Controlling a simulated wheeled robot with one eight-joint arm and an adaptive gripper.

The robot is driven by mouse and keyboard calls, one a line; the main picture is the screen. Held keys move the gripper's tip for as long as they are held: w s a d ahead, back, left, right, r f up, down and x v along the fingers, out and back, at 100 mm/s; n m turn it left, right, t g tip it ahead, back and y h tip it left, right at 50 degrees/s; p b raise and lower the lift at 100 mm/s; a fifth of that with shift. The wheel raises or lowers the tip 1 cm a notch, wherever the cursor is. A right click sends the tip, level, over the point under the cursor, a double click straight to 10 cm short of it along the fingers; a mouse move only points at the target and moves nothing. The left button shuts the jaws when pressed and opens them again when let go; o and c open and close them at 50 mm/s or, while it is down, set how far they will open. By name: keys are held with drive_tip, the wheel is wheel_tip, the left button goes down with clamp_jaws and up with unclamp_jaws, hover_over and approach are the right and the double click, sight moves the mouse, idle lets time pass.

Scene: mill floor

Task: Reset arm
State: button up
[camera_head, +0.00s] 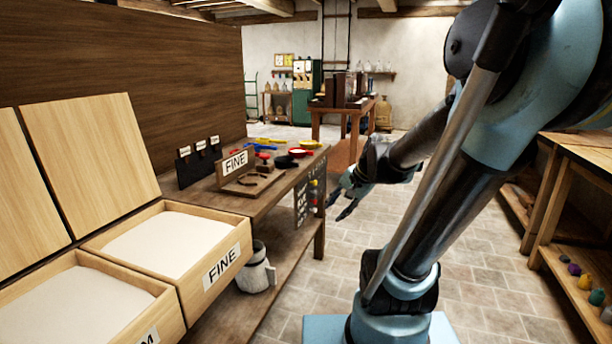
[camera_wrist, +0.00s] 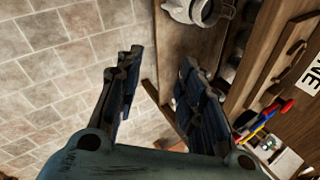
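My gripper (camera_head: 341,201) hangs over the tiled floor to the right of the workbench in the head view. In the wrist view my gripper (camera_wrist: 152,88) has its two fingers apart, with nothing between them but floor and the bench edge behind. My arm rises up the right side of the head view and bends down to the gripper. The arm hides part of the floor and room behind it.
Open bins of pale powder (camera_head: 165,242) are nearer. A jar (camera_head: 256,272) sits on the lower shelf. A wooden shelf (camera_head: 590,152) is at the right. Tiled floor (camera_head: 330,262) lies between.

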drive_tip(key=s+d+f+n+g+h, duration=0.1)
drive_tip(key=s+d+f+n+h, duration=0.1)
drive_tip(key=s, duration=0.5)
drive_tip(key=s+d+f+n+g+h, duration=0.1)
drive_tip(key=s+d+f+n+h, duration=0.1)
drive_tip(key=s+d+f+n, duration=0.2)
drive_tip(key=s+d+n, duration=0.2)
drive_tip(key=s+d, duration=0.1)
drive_tip(key=shift+s+h, duration=0.4)
